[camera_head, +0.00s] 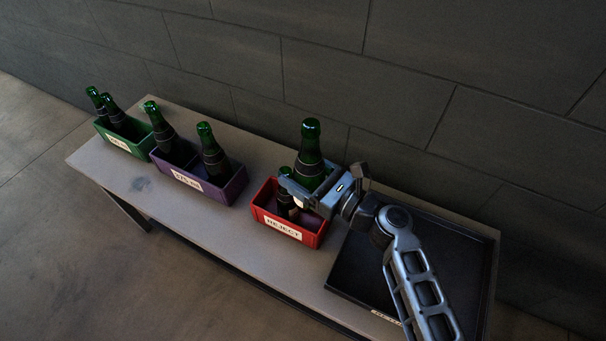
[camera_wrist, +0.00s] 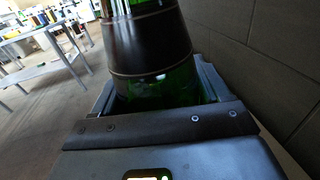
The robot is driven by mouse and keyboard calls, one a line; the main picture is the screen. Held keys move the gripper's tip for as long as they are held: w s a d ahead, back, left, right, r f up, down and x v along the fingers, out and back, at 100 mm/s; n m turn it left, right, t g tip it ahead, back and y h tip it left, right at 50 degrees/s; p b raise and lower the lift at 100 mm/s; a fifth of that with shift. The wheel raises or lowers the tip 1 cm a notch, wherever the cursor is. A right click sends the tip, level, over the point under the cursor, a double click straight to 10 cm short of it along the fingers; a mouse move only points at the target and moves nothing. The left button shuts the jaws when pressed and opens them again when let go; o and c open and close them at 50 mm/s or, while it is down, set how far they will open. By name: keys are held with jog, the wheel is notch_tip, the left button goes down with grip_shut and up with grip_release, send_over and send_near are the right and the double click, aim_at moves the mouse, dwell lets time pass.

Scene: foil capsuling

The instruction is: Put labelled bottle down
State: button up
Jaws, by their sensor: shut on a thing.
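My gripper (camera_head: 312,190) is shut on a green bottle (camera_head: 309,150) with a dark band around its neck and shoulder. In the head view the bottle is upright at the red crate marked REJECT (camera_head: 283,228). Its lower part is hidden by my gripper, so I cannot tell whether it touches the crate floor. In the wrist view the held bottle (camera_wrist: 150,45) stands between the jaws, and its label is not readable. Another green bottle (camera_head: 284,185) stands in the red crate, just left of the held one and partly behind my gripper.
A purple crate (camera_head: 215,195) with two bottles and a green crate (camera_head: 130,147) with two bottles stand to the left on the grey table (camera_head: 150,190). A black tray (camera_head: 350,275) lies at the right, under my arm. A dark wall runs behind the table.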

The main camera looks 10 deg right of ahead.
jog(key=shift+f, duration=0.2)
jog(key=shift+f+b, duration=0.4)
jog(key=shift+f, duration=0.05)
jog(key=shift+f, duration=0.15)
jog(key=o, duration=1.4)
jog(key=shift+r, duration=0.3)
jog(key=v, duration=1.2)
jog(key=shift+r+p, duration=0.35)
jog(key=shift+p, duration=0.05)
